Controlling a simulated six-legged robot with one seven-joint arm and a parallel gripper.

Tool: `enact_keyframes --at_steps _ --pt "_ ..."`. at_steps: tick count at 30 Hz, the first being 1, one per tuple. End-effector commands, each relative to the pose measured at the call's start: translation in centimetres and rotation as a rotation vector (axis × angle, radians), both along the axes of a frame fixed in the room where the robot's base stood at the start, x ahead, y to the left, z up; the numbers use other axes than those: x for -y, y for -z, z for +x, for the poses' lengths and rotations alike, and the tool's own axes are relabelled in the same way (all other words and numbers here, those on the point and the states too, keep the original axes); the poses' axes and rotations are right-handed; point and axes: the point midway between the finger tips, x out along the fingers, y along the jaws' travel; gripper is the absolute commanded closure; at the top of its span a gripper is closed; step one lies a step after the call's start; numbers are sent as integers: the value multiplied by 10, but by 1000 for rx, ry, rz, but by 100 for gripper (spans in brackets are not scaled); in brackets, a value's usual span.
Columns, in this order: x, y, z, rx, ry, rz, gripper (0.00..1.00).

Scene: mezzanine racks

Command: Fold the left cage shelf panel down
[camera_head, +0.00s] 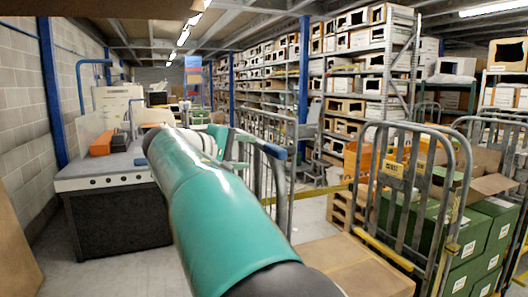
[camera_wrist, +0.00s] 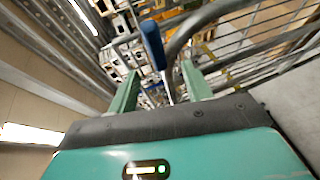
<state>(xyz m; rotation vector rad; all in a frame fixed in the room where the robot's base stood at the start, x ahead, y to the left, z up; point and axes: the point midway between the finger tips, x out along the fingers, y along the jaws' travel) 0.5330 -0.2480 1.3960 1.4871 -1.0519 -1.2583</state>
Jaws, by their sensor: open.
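The left roll cage (camera_head: 280,181), with grey bars, stands beyond my arm in the head view, which hides part of it. A blue bar (camera_head: 264,148) lies at its top. In the wrist view, a blue-ended piece (camera_wrist: 153,46) shows between and beyond the fingertips, beside a curved grey tube (camera_wrist: 183,36). Grey wire bars (camera_wrist: 255,42) fill the upper right; I cannot tell which of these belong to the shelf panel. My gripper (camera_wrist: 161,70), with green fingers, is open at the cage's top. I see no clear contact. It is partly hidden in the head view (camera_head: 229,146).
A cardboard box (camera_head: 345,262) is low in front. A grey bench (camera_head: 100,172) with an orange item (camera_head: 101,144) stands left. Grey floor shows between bench and arm.

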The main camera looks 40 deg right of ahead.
Motion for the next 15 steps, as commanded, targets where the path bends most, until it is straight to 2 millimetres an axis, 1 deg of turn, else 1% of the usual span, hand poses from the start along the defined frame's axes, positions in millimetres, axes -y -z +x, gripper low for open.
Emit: enact_keyframes --at_steps 3,8,11,15 --pt "3 -6 -3 3 11 -18 51" --pt "15 -3 -5 1 16 -19 51" --pt "31 1 -6 1 19 -19 51" --pt "58 7 -4 1 19 -19 51"
